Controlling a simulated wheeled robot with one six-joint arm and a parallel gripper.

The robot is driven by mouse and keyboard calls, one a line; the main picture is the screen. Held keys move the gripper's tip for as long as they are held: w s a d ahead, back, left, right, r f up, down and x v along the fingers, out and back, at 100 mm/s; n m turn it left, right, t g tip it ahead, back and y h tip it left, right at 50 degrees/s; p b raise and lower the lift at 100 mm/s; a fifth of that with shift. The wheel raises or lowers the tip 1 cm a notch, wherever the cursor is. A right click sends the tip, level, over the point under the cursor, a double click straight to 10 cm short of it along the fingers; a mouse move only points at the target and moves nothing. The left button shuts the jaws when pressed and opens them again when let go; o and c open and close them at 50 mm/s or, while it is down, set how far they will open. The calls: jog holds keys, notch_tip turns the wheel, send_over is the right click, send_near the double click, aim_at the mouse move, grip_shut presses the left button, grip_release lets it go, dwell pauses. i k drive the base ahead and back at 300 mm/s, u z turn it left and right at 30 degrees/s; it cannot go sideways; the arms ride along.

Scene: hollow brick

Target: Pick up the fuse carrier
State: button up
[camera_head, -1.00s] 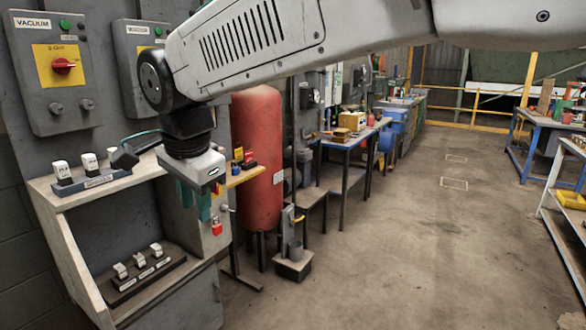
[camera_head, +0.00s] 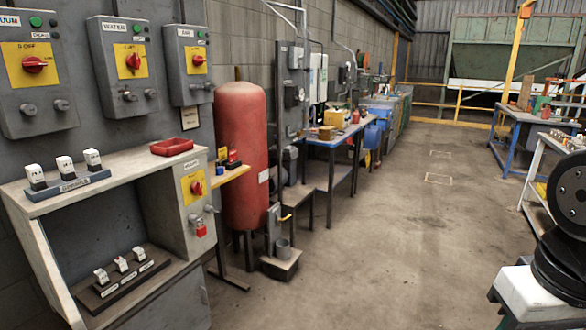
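Three white fuse carriers with dark bases stand in a labelled blue-grey rack (camera_head: 72,184) on the bench's upper shelf: a left one (camera_head: 35,176), a middle one (camera_head: 66,168) and a right one (camera_head: 93,160). Three more small white carriers sit in a dark rack (camera_head: 122,281) on the lower shelf: left (camera_head: 101,276), middle (camera_head: 121,264), which shows a red spot, and right (camera_head: 138,253). I cannot tell which one is meant.
A red tray (camera_head: 172,146) lies on the upper shelf (camera_head: 125,163). Switch boxes hang on the wall above. A red lock (camera_head: 200,228) and valves stick out from the bench's right side. A red tank (camera_head: 241,150) stands beyond it. The floor (camera_head: 390,235) in the middle is clear.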

aim_at(121, 265)
jog(key=z, duration=0.5)
jog(key=k, duration=1.2)
jog(key=u, duration=0.55)
jog(key=i, duration=1.1)
jog(key=u, duration=1.25)
jog(key=i, duration=0.3)
jog(key=z, duration=0.2)
jog(key=k, duration=0.55)
jog(key=z, duration=1.2)
jog(key=i, duration=1.4)
jog(key=u, duration=0.4)
